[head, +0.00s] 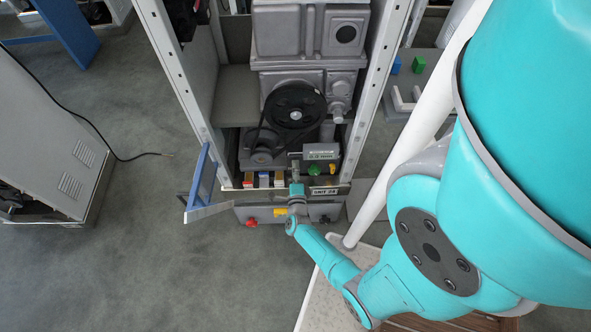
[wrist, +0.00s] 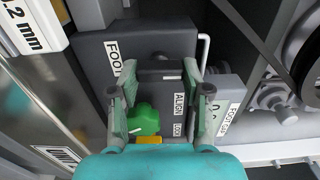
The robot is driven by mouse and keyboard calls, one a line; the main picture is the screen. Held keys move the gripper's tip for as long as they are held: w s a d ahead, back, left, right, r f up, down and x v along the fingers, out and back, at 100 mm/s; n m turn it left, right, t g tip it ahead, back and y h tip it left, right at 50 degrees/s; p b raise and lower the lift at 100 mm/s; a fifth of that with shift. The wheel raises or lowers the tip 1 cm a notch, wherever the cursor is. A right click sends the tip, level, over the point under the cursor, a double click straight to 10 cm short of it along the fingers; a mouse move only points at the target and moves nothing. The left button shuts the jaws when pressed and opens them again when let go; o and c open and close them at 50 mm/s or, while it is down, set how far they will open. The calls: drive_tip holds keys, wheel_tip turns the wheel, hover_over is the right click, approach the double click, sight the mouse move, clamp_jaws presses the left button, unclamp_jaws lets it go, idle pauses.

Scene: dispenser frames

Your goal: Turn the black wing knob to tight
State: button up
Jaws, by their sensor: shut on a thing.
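My gripper (wrist: 160,70) reaches in at a dark grey fixture low on the machine; it also shows in the head view (head: 296,174). Its two fingers stand on either side of a dark piece (wrist: 160,76), which appears to be the black wing knob. The knob's wings and pointer are not clear, so I cannot read its setting. Labels "ALIGN" and "LOCK" (wrist: 178,117) show on the dark surface between the fingers. In the head view the held piece is hidden by the gripper.
A green knob (wrist: 146,120) sits close by the left finger, with a yellow part (wrist: 148,140) below it. A grey fixture block (wrist: 95,48) labelled "FOOT" lies behind. A belt pulley (head: 294,106) is above. A red knob (head: 251,221) is on the lower front.

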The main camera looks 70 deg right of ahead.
drive_tip(key=o, duration=1.2)
drive_tip(key=shift+c, duration=0.2)
drive_tip(key=shift+s+a, duration=0.1)
drive_tip(key=v, duration=1.1)
drive_tip(key=shift+s+a, duration=0.15)
drive_tip(key=shift+a, duration=0.15)
drive_tip(key=shift+a, duration=0.1)
drive_tip(key=s+a+r+n+t+y, duration=0.2)
drive_tip(key=s+a+r+n+y, duration=0.2)
drive_tip(key=a+r+n, duration=0.4)
drive_tip(key=s+a+r+n+t+y, duration=0.3)
drive_tip(key=a+r+n+y, duration=0.4)
drive_tip(key=r+n, duration=0.6)
drive_tip(key=s+a+r+n+t+y, duration=0.3)
drive_tip(key=s+a+r+n+y, duration=0.2)
drive_tip(key=a+r+n, duration=0.5)
wheel_tip(320, 180, up, 3)
drive_tip(key=shift+a+f+n+y, duration=0.2)
drive_tip(key=shift+a+n+y, duration=0.05)
drive_tip(key=shift+n+y, duration=0.05)
